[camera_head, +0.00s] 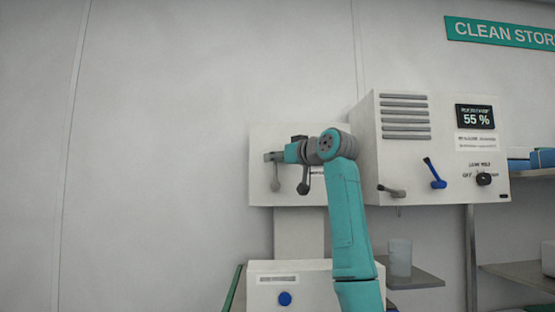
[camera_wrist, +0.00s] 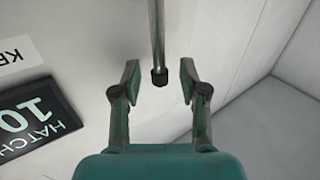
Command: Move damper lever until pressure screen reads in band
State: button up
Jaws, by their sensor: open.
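A white wall cabinet (camera_head: 400,160) has a dark screen (camera_head: 475,117) reading 55 %; its small heading is unreadable. Below are a blue lever (camera_head: 434,174), a grey lever (camera_head: 391,191) and a black knob (camera_head: 484,179). I cannot tell which lever is the damper lever. My gripper (camera_head: 271,157) is at a smaller white box (camera_head: 262,190) on the left, and my arm partly hides that box. In the wrist view my gripper (camera_wrist: 159,68) is open, with a metal rod with a dark tip (camera_wrist: 158,45) between the fingers, apparently touching neither.
A white unit with a blue button (camera_head: 285,298) stands low by my arm. A pale cup (camera_head: 399,258) is on a shelf (camera_head: 420,280). The left wall is bare.

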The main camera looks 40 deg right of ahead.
grip_shut()
jog(key=d+m+t, duration=0.1)
jog(key=s+d+m+t, duration=0.1)
jog(key=m, duration=0.1)
jog(key=shift+s+d+f+h, duration=0.1)
jog(key=shift+s+f+h, duration=0.1)
jog(key=shift+f+h, duration=0.15)
grip_release()
jog(key=shift+s, duration=0.1)
jog(key=s+f, duration=0.2)
jog(key=s, duration=0.9)
jog(key=shift+s+a, duration=0.2)
jog(key=shift+s, duration=0.15)
